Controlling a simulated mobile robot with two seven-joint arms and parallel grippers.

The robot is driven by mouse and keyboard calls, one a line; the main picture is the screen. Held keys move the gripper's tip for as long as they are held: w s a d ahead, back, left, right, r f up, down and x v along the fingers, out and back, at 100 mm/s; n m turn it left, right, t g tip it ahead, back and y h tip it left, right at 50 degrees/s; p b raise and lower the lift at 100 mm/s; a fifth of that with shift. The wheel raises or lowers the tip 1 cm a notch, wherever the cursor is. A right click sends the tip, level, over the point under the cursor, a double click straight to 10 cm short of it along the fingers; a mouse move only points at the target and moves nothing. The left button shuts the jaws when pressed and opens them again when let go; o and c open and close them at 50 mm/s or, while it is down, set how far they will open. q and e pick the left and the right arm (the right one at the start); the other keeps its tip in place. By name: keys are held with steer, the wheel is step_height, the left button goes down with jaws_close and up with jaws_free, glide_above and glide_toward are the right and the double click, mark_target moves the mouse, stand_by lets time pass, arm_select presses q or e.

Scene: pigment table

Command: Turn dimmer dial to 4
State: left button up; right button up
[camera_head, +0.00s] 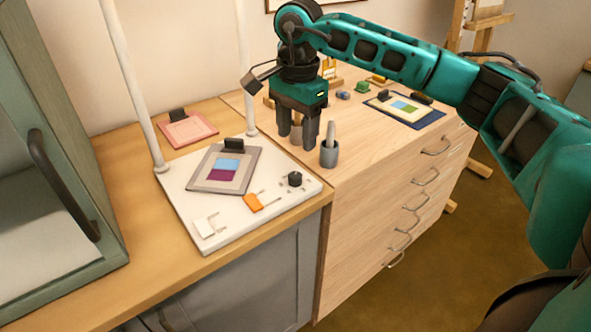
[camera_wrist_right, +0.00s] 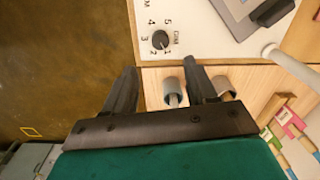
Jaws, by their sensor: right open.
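The dimmer dial (camera_head: 295,179) is a small black knob on the right part of a white board (camera_head: 262,226). In the right wrist view the dial (camera_wrist_right: 160,40) sits above the gap between my fingers, with printed numbers around it. A light mark on the knob seems to face the 1, but it is small. My right gripper (camera_head: 296,140) is open and empty, fingers pointing down. It is behind and above the dial, over the wooden drawer top near a grey cup, apart from the dial. In the wrist view the gripper (camera_wrist_right: 160,68) shows both dark fingertips. My left gripper is not in view.
A grey cup (camera_head: 329,153) with a rod in it stands close to my right gripper. White posts (camera_head: 133,85) rise from the board. The board also holds a framed colour card (camera_head: 245,165), an orange slider (camera_head: 252,203) and a white switch (camera_head: 205,227). A cabinet (camera_head: 55,165) stands left.

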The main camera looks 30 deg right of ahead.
mark_target(295, 175)
step_height(295, 175, down, 10)
steer(key=shift+w+a, duration=0.1)
stand_by(0.4)
steer(key=c, duration=1.1)
